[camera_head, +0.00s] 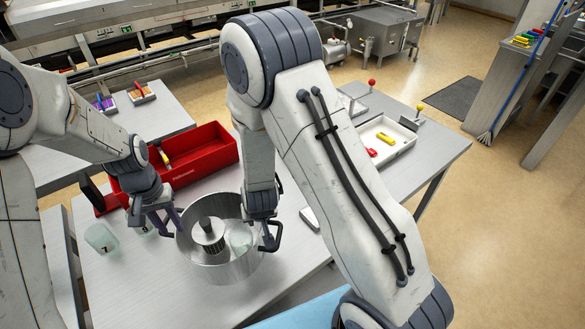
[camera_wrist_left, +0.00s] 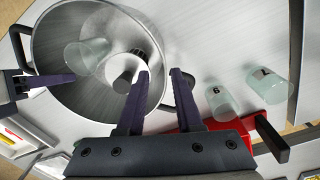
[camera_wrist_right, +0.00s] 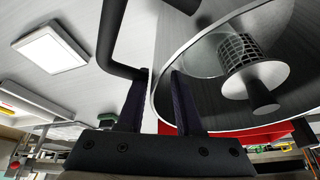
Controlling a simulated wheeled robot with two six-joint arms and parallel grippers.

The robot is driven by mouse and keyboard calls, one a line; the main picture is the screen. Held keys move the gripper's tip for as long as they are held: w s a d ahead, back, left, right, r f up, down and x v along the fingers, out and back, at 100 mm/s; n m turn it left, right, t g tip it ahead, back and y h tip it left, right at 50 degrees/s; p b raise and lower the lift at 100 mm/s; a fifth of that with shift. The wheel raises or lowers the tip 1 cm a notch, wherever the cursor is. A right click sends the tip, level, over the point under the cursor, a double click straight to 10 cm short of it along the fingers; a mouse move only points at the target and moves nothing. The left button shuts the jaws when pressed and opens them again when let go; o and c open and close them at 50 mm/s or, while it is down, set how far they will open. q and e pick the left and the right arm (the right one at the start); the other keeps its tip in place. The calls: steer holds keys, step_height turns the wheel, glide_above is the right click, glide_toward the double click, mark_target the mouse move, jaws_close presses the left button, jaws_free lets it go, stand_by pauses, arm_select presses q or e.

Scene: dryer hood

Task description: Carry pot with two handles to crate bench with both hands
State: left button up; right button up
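The pot (camera_head: 238,271) is a wide metal vessel standing upright on the grey table. A metal cylinder (camera_head: 207,236) and a clear glass (camera_wrist_left: 85,52) are inside it. Its black handle loop (camera_wrist_left: 17,47) shows on the right gripper's side. A second dark handle (camera_wrist_left: 187,100) shows partly behind a left finger. My left gripper (camera_wrist_left: 160,76) is open at the rim on that side. My right gripper (camera_wrist_right: 159,74) is open, one fingertip by the end of the handle loop (camera_wrist_right: 107,40). Contact is unclear. I cannot tell which bench is the crate bench.
A red crate (camera_head: 205,153) lies behind the pot. Two glasses (camera_wrist_left: 219,102) (camera_wrist_left: 268,85) stand near the left gripper. A white tray (camera_head: 388,138) with coloured items is at the table's right. Small boxes (camera_head: 141,93) sit on the back-left bench.

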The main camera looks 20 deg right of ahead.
steer(key=v, duration=0.9)
stand_by(0.3)
